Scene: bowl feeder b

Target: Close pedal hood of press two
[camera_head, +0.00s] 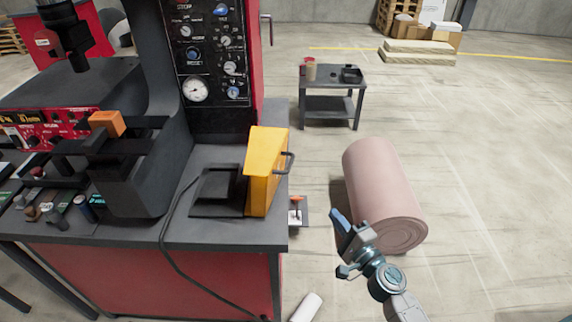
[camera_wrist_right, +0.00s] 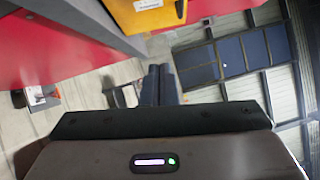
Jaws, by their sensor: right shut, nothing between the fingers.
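The yellow pedal hood (camera_head: 262,170) stands raised on the right part of the grey bench top, with a dark loop handle (camera_head: 288,163) on its right side. To its left lies the dark pedal base (camera_head: 216,190), uncovered, with a cable running from it. My right gripper (camera_head: 340,222) is to the right of the bench, apart from the hood, over the floor. It is shut and empty. In the right wrist view its fingers (camera_wrist_right: 158,85) are together, and part of the hood (camera_wrist_right: 150,12) shows at the top. My left gripper is not in view.
The black press column (camera_head: 205,60) with dials rises behind the pedal. Trays and small parts lie on the bench at left. A small dark table (camera_head: 330,90) stands farther back.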

